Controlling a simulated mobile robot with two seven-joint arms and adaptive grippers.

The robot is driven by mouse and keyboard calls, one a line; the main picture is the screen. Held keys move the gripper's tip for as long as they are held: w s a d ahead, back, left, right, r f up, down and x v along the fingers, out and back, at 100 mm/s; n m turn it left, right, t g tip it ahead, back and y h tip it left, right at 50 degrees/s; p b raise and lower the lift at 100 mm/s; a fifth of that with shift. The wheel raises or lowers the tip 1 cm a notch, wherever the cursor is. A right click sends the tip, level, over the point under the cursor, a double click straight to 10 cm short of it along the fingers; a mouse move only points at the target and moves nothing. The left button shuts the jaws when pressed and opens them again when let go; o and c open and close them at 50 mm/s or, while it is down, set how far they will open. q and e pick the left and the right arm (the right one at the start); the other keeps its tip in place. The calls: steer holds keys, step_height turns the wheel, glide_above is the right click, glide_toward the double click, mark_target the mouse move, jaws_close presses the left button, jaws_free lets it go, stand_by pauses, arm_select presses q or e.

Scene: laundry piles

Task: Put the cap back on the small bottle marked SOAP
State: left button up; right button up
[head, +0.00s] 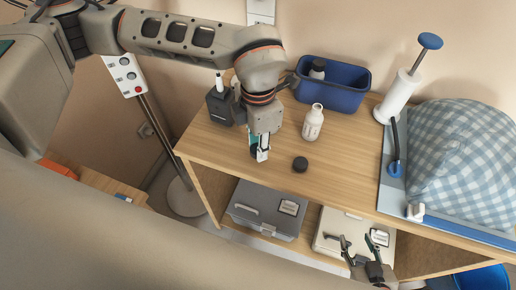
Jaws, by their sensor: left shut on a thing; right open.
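A small white bottle (313,124) stands upright and uncapped on the wooden table. Its label is too small to read. A round black cap (300,164) lies on the table in front of it, apart from the bottle. My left gripper (260,154) points down over the table, left of the bottle and cap. It is shut on a small whitish thing, mostly hidden by the fingers; I cannot tell what it is. My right gripper (361,249) is open and empty, low in front of the table's lower shelf.
A blue bin (335,97) holding a dark-capped bottle (318,68) stands at the back. A dark bottle with a white nozzle (220,107) stands left. A steam press (396,200) with checked cloth (465,150) fills the right. Boxes sit on the lower shelf.

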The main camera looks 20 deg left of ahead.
arm_select(q)
step_height(320, 180, up, 17)
steer(key=shift+r, duration=0.2)
stand_by(0.3)
